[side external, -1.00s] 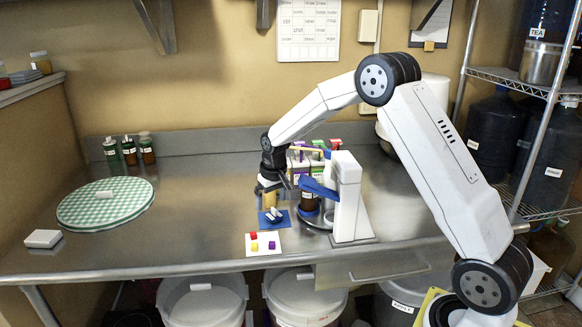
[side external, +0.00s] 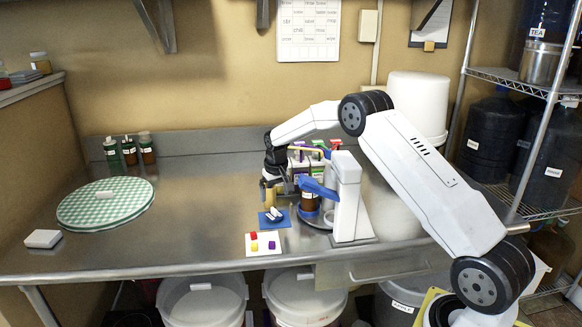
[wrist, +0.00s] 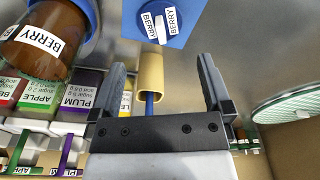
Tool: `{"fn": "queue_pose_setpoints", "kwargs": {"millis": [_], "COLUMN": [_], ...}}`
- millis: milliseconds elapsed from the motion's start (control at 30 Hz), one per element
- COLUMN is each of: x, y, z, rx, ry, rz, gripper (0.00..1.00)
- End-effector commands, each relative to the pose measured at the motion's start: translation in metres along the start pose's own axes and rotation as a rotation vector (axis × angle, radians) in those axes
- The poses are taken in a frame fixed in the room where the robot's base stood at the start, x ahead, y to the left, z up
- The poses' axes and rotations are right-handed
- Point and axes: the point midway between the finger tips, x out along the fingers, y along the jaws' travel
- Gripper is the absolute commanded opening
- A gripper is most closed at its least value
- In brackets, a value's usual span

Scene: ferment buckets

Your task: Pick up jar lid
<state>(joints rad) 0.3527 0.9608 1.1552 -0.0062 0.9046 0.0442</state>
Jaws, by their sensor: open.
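My gripper (side external: 273,182) is open above the middle of the steel table; it also shows in the wrist view (wrist: 162,63), fingers apart. A tan cylinder (wrist: 150,77) with a blue rod shows between the fingers; I cannot tell whether they touch it. It also shows below the gripper in the side view (side external: 270,196). No piece is clearly marked as the jar lid.
A white stand (side external: 347,195) and labelled cartons (wrist: 78,92) crowd close by. The table's left middle is clear.

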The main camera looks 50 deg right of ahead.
Motion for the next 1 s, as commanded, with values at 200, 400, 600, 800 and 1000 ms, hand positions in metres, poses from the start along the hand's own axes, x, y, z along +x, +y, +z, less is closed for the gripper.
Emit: {"fn": "queue_pose_setpoints", "kwargs": {"millis": [200, 400, 600, 800, 1000], "x": [0.018, 0.021, 0.030, 0.054, 0.070], "y": [0.000, 0.000, -0.001, -0.002, -0.002], "z": [0.000, 0.000, 0.001, 0.002, 0.002], "rx": [0.000, -0.001, -0.001, -0.001, -0.001], "ry": [-0.001, 0.000, -0.001, -0.003, 0.000], "rz": [0.000, 0.000, 0.000, 0.000, -0.001], "gripper": [1.00, 1.00, 1.00, 1.00, 1.00]}}
